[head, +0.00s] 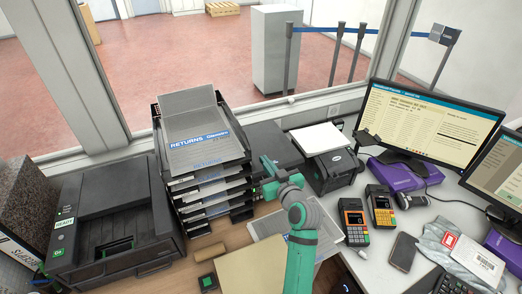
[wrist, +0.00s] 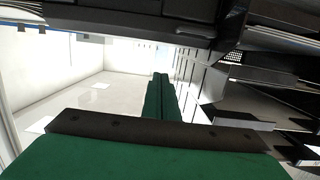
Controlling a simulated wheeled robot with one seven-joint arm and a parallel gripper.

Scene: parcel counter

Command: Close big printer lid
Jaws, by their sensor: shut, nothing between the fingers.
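The largest printer (head: 105,228) is the black one at the left of the counter in the head view, with a lit green READY label. Its top has a dark raised panel (head: 112,192) at the back and a recess in front; I cannot tell if this panel is the lid. My gripper (wrist: 160,105) is shut and empty in the wrist view, with green fingers and a dark bar across. In the head view my green arm reaches up between the paper trays and the small printer, right of the largest printer; its fingertips are not clear there. A dark surface fills the top of the wrist view.
A tall stack of black paper trays (head: 207,185) stands right of the largest printer. A small black printer (head: 333,172) has a white sheet (head: 320,138) above it. Card terminals (head: 355,221), a phone (head: 402,252) and a monitor (head: 428,122) crowd the right side.

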